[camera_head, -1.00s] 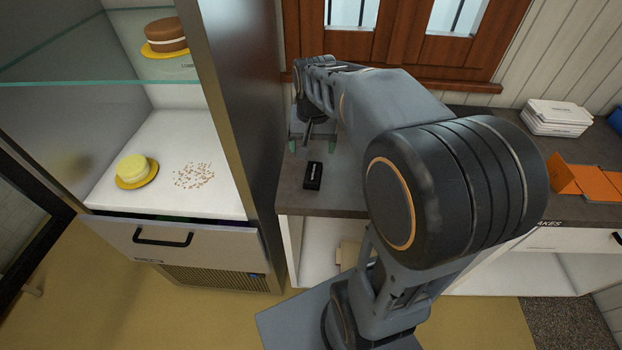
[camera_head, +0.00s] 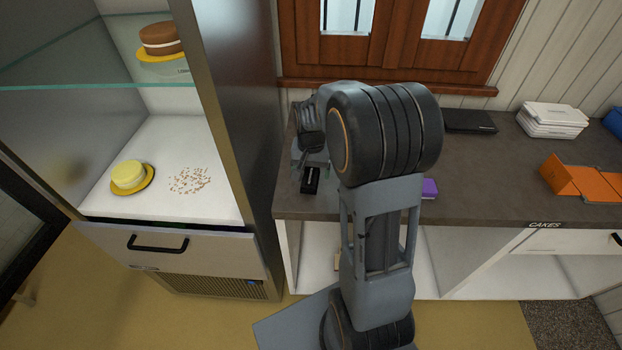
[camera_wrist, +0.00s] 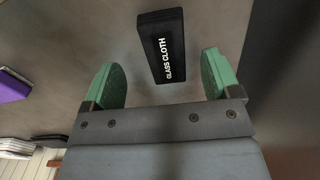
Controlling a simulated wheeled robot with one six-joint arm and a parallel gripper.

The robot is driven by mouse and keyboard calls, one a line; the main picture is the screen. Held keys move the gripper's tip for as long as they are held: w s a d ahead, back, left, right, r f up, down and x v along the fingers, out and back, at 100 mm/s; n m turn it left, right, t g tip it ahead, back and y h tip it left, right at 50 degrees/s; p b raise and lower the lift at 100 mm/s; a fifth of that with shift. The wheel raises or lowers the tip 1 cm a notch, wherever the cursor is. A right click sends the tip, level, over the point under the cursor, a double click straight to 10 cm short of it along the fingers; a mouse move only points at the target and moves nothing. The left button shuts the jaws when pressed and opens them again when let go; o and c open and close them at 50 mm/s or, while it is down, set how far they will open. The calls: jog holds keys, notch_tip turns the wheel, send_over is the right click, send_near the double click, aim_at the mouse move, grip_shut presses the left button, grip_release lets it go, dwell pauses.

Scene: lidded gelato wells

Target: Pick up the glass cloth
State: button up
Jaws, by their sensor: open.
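The glass cloth (camera_wrist: 162,47) is a small black block with white "GLASS CLOTH" lettering. In the wrist view it lies on the grey counter, beyond and between the green fingertips of my gripper (camera_wrist: 164,78). The fingers are apart, with nothing held between them. In the head view the glass cloth (camera_head: 310,180) lies near the left end of the counter, close to the tall cabinet. My gripper is mostly hidden behind my arm there. I cannot tell how high the fingers are above the counter.
The steel-sided cabinet (camera_head: 232,100) stands just left of the counter (camera_head: 480,185). A purple block (camera_head: 429,188) lies right of my arm, and a flat black item (camera_head: 470,121) is behind it. White boxes (camera_head: 553,118) and orange cartons (camera_head: 580,178) are at the right.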

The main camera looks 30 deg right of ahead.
aim_at(310, 180)
jog(key=f, duration=0.4)
jog(key=shift+a+f+p, duration=0.2)
jog(key=shift+f+p, duration=0.1)
jog(key=shift+f, duration=0.1)
jog(key=shift+w, duration=0.1)
jog(key=c, duration=1)
jog(key=shift+r, duration=0.1)
